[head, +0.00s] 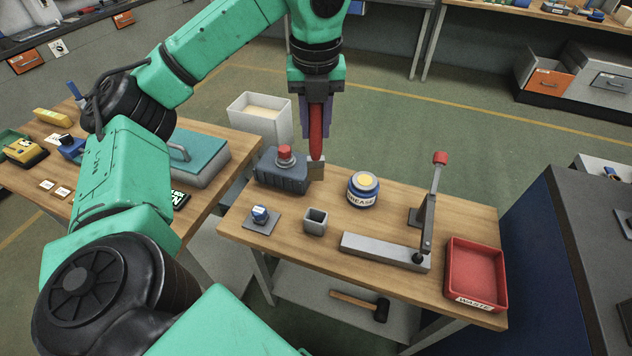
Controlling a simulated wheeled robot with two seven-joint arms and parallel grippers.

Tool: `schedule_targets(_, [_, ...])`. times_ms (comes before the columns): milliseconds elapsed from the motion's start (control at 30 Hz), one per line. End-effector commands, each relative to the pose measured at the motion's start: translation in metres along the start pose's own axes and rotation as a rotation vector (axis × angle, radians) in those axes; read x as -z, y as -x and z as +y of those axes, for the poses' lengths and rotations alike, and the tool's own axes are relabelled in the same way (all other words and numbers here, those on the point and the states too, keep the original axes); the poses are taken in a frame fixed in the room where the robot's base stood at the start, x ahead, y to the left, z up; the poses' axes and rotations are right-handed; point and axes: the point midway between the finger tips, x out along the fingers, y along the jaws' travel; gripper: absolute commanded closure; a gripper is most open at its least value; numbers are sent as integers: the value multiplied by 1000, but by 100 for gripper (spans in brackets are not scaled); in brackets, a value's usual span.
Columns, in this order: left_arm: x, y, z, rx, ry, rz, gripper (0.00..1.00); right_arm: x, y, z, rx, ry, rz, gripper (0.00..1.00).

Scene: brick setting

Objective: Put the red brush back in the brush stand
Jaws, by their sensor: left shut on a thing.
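My left gripper (316,130) points down above the back edge of the wooden workbench (345,235). It is shut on the red handle of the red brush (316,145), which hangs upright with its grey-brown head (316,170) at the bottom. The head is beside the right end of a dark box; I cannot tell whether they touch. A small square grey open-topped cup (315,221), which looks like the brush stand, is on the bench in front of the brush. No brush shows in it. My right gripper is not in view.
The dark box (283,176) has a red knob. A grease jar (363,190), a lever press (385,250), a red waste tray (475,272) and a small blue item on a grey plate (261,220) stand on the bench. A white bin (262,118) is behind.

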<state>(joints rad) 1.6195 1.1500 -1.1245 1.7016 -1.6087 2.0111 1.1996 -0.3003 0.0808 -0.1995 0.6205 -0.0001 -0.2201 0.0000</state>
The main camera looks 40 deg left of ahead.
Motion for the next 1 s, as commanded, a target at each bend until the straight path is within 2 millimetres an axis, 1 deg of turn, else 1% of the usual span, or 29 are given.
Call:
schedule_targets(33, [3,-22,0,-4,0,6,100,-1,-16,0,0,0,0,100])
schedule_targets(67, [5,-33,0,-5,-1,6,100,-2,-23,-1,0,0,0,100])
schedule_targets(100, [7,-48,0,-6,-2,7,100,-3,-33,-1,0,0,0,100])
schedule_targets(200, [11,-82,0,-5,-4,7,100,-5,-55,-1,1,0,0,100])
schedule_targets(300, [15,-112,0,-4,-4,5,100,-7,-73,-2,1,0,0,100])
schedule_targets(333, [16,-120,0,-4,-4,5,100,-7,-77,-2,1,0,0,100])
schedule_targets(467, [18,-140,0,-3,-4,3,100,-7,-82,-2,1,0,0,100])
schedule_targets(500, [18,-141,0,-3,-4,2,100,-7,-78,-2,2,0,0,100])
schedule_targets(567, [18,-145,0,-3,-3,1,100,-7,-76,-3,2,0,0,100])
schedule_targets(633, [19,-153,1,-4,-3,1,100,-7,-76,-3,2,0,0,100])
schedule_targets(800, [23,-185,1,-5,-4,2,100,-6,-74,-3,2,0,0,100])
schedule_targets(867, [24,-190,0,-2,-4,1,100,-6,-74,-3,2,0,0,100])
schedule_targets(1000, [24,-190,0,0,-5,0,100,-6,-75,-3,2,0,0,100])
